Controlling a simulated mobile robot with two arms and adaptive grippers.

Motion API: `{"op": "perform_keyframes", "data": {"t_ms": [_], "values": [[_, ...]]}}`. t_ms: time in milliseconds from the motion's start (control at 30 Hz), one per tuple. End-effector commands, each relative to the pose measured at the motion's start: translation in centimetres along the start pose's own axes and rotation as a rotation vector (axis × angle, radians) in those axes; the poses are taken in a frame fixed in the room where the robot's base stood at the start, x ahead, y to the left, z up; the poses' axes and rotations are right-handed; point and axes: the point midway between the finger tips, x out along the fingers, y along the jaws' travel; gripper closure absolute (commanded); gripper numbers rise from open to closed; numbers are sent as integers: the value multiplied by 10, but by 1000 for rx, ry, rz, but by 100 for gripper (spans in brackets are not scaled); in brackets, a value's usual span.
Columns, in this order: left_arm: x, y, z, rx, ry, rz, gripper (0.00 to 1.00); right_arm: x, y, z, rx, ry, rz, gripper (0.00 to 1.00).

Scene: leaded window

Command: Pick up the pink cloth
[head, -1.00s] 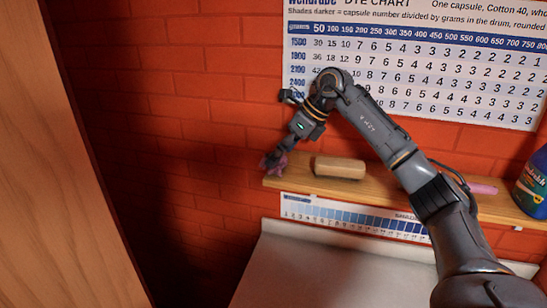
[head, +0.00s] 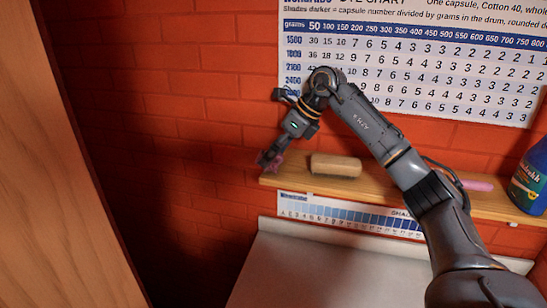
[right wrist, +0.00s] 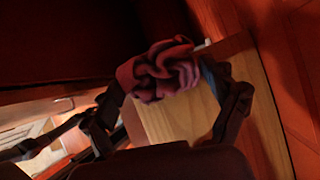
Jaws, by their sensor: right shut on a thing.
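The pink cloth (right wrist: 160,72) is crumpled between the fingers of my right gripper (right wrist: 172,98) in the right wrist view. I cannot tell whether the cloth touches the shelf. My left gripper is not in view.
A tan block (head: 336,166) lies on the shelf just right of the gripper. A pink item (head: 477,185) and a blue bottle (head: 530,178) are further right. A dye chart (head: 410,60) hangs above. A wooden panel (head: 60,190) stands at left; a pale surface (head: 330,270) lies below.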

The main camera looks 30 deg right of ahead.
Motion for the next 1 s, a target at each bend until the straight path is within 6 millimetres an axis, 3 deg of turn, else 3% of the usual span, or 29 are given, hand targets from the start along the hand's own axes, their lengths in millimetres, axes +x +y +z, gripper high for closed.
{"op": "perform_keyframes", "data": {"t_ms": [200, 467, 700, 1000], "values": [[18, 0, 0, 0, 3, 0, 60, -21, 3, 14, -2, -7, -2, 28], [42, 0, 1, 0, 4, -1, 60, -83, 58, 18, -7, -6, -5, 28], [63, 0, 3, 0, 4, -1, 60, -111, 109, 1, -5, -3, -4, 28], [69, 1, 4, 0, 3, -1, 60, -128, 136, -5, -1, -2, -1, 28]]}}
